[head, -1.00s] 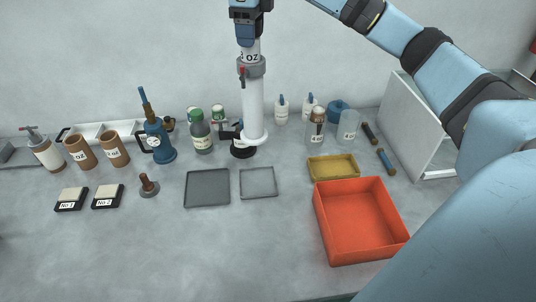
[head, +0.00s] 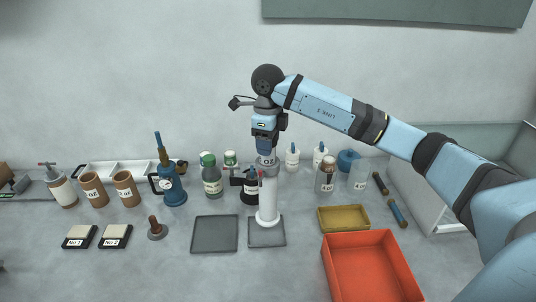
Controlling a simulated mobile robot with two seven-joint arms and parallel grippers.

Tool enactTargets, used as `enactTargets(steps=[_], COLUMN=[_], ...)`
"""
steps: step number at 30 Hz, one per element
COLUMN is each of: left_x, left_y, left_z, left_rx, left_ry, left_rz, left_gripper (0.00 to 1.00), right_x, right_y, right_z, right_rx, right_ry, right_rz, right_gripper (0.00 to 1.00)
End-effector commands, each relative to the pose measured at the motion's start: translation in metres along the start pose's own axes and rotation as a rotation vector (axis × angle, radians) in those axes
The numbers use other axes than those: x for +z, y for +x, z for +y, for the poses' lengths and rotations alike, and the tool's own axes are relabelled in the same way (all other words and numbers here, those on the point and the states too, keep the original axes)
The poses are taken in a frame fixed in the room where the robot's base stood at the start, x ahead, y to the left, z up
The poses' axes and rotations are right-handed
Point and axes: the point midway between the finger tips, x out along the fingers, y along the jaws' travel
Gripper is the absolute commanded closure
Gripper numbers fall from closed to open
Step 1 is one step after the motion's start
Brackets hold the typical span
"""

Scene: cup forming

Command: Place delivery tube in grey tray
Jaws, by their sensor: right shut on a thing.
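The white delivery tube (head: 268,195) stands upright with an "OZ" label near its top and a round base at the bottom. My right gripper (head: 266,152) is shut on its upper end from above. The tube's base overlaps the smaller grey tray (head: 266,239) in the head view; I cannot tell whether it touches the tray floor. A larger, darker grey tray (head: 214,234) lies just left of it and looks empty. My left gripper is not in view.
A dark bottle (head: 249,190) stands close behind the tube. A green-capped bottle (head: 212,180), a blue torch-like tool (head: 171,185) and brown cups (head: 94,190) line the back. A yellow tray (head: 343,218) and a red bin (head: 372,270) are at right.

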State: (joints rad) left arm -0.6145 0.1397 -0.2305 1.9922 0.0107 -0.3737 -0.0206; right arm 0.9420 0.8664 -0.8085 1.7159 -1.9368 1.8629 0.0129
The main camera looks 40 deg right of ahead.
Motion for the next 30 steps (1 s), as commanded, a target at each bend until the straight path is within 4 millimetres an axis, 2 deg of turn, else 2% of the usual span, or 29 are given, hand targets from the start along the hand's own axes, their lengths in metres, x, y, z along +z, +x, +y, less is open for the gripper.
enactTargets(steps=[7,15,26,27,30], left_x=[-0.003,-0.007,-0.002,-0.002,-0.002], left_y=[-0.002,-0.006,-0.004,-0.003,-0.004], left_z=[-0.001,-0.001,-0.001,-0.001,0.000], left_rx=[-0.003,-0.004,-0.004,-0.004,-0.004], left_ry=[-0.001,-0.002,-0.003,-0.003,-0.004], left_rz=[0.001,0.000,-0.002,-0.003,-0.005], left_gripper=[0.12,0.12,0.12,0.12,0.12], right_x=[0.000,0.000,0.001,0.000,0.000], right_y=[0.013,0.046,0.052,0.053,0.052], right_z=[0.000,0.000,0.000,0.000,0.000], right_rx=[0.000,0.000,-0.002,-0.001,-0.001], right_ry=[0.001,0.000,0.000,0.000,0.000], right_rz=[-0.002,-0.003,-0.003,-0.001,-0.001], right_gripper=[1.00,1.00,1.00,0.45,0.22])
